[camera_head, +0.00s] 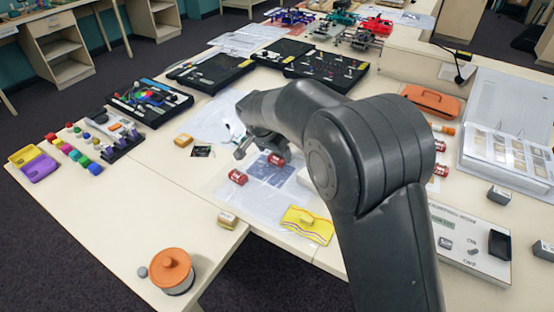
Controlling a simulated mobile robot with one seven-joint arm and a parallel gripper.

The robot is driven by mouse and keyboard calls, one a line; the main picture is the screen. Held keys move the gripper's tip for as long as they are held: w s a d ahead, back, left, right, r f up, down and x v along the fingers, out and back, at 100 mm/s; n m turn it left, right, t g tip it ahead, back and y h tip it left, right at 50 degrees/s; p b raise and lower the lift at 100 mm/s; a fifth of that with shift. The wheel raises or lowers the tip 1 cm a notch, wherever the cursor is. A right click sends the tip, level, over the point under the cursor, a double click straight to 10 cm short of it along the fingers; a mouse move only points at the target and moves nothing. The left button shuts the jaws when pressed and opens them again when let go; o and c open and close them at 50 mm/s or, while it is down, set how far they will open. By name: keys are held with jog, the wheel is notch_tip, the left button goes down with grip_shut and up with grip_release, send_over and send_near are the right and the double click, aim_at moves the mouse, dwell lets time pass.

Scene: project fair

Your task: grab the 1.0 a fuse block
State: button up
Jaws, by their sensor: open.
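My gripper (258,150) is open and hangs over the papers in the middle of the table. Its far side is partly hidden by my arm. A small red cylinder (276,159) is close to its right finger; whether they touch I cannot tell. No label reading 1.0 A is legible, so I cannot tell which item is the fuse block. Small labelled blocks in view are a tan one (227,219) at the front edge, a dark grey-sided one (499,195) at right and another (544,251) at the far right edge. An orange-yellow block (183,140) lies left of the gripper.
More red cylinders lie nearby, one (237,177) on the papers. A yellow pouch (307,224), an orange-lidded jar (172,271), black kit trays (210,72), an open clear case (508,140) and a white panel (470,240) surround the space. The front left table is mostly bare.

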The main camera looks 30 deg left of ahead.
aim_at(277, 157)
jog(key=x, duration=0.3)
jog(key=shift+w+f, duration=0.1)
jog(key=c, duration=1)
jog(key=shift+c, duration=0.3)
